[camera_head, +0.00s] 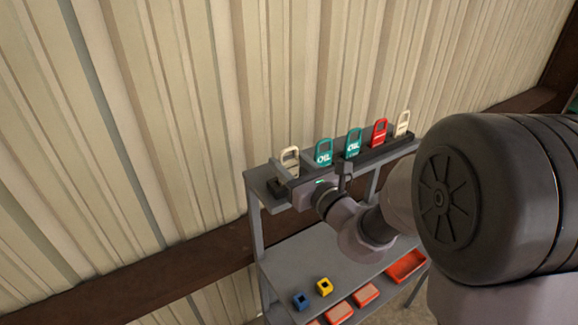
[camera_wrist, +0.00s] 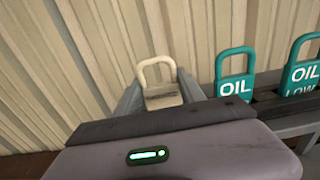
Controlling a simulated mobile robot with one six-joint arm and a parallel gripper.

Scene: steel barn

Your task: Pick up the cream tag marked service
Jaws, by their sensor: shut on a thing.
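A cream tag (camera_head: 290,157) with a loop-shaped top stands upright at the left end of the rack on the shelf. It also shows in the wrist view (camera_wrist: 159,72), between the fingers of my gripper (camera_wrist: 161,94). My gripper is shut on this tag. Any marking on it is hidden or too small to read. A second cream tag (camera_head: 402,123) stands at the right end of the row, away from my gripper. I cannot tell whether the held tag still touches the rack.
Two teal OIL tags (camera_head: 324,152) (camera_head: 353,142) and a red tag (camera_head: 379,132) stand in the rack right of my gripper. A lower shelf holds a blue block (camera_head: 301,301), a yellow block (camera_head: 324,287) and several red bins (camera_head: 366,295). A ribbed wall (camera_head: 190,110) rises close behind.

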